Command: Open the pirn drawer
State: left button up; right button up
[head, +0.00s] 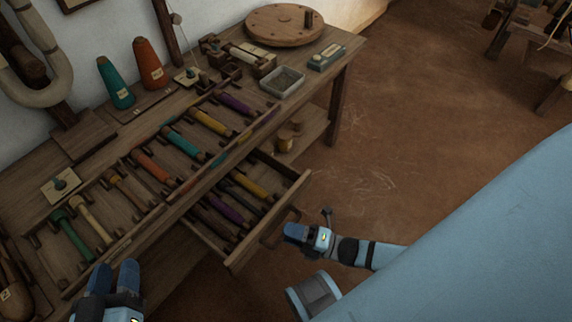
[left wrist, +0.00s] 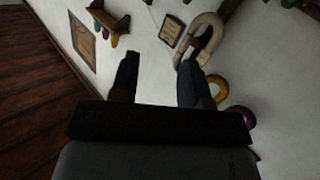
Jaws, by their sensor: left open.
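The pirn drawer (head: 268,232) is pulled out from under the bench top in the head view. Purple, yellow and dark pirns (head: 228,206) lie in it. Its front carries a dark handle (head: 283,226). My right gripper (head: 297,233) is just right of the drawer front, close to the handle; I cannot tell whether it touches it or how its jaws stand. My left gripper (head: 112,277) is open and empty at the lower left, near the bench's front edge. Its two fingers also show apart in the left wrist view (left wrist: 158,80), with nothing between them.
The bench (head: 130,132) holds a rack of coloured pirns (head: 181,143), teal and orange cones (head: 148,64), a metal tray (head: 283,81) and a round wooden disc (head: 285,25). Wall hangings (left wrist: 205,35) show in the left wrist view.

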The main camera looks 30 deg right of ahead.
pick_arm(q)
jog(key=shift+g+y, duration=0.7)
jog(key=shift+g, duration=0.2)
jog(key=f, duration=0.1)
jog(key=a+f+p, duration=0.1)
jog(key=s+f, duration=0.1)
jog(key=f, duration=0.1)
jog(key=shift+a, duration=0.3)
pick_arm(e)
jog(key=v, duration=1.2)
jog(key=shift+s+d, duration=0.15)
jog(key=shift+s, duration=0.05)
pick_arm(q)
jog(key=shift+w+r, duration=0.15)
jog(key=shift+r, duration=0.2)
